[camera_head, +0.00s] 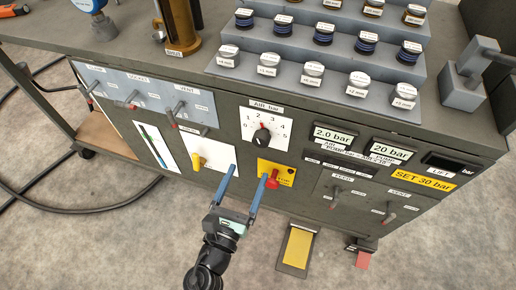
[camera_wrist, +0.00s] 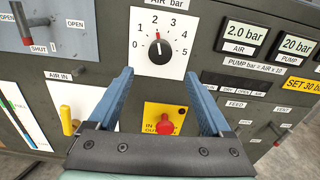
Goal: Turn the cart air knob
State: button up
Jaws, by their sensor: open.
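The air knob (camera_head: 262,136) is a round black knob on a white dial plate (camera_head: 282,125) marked "AIR bar", numbered 0 to 5, on the cart's front panel. My gripper (camera_head: 247,173) has two blue fingers, spread apart and empty. It is in front of the panel, below the knob. In the wrist view the fingers (camera_wrist: 169,75) lie either side of and below the knob, apart from it.
A red button on a yellow plate (camera_wrist: 163,123) lies below the dial, between the fingers in the wrist view. A yellow handle (camera_head: 197,161) is left of it. "2.0 bar" (camera_head: 334,135) and "20 bar" (camera_head: 390,151) displays are right. Labelled spools (camera_head: 313,73) stand on steps above.

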aim_at(260, 145)
jog(key=x, duration=0.9)
jog(key=shift+b, duration=0.4)
jog(key=shift+s, duration=0.1)
grip_shut()
